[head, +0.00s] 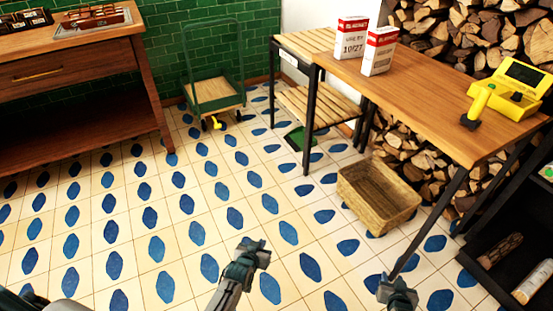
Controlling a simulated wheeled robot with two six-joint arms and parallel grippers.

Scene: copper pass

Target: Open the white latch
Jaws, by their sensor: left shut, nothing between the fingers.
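No part is clearly recognisable as a white latch. A small white piece (289,58) sits on the front edge of the slatted side table, but it is too small to tell what it is. My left gripper (254,250) is shut and empty, over the tiled floor at the bottom middle, well away from that table. My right gripper (397,290) is at the bottom right, over the floor; its fingers are too unclear to tell whether they are open. Neither gripper touches anything visible.
A wooden table (440,95) at right holds two cartons and a yellow case (512,95). A wicker basket (378,193) stands on the floor below. A green cart (214,98) stands at the back, a wooden counter (70,50) at left. The middle floor is clear.

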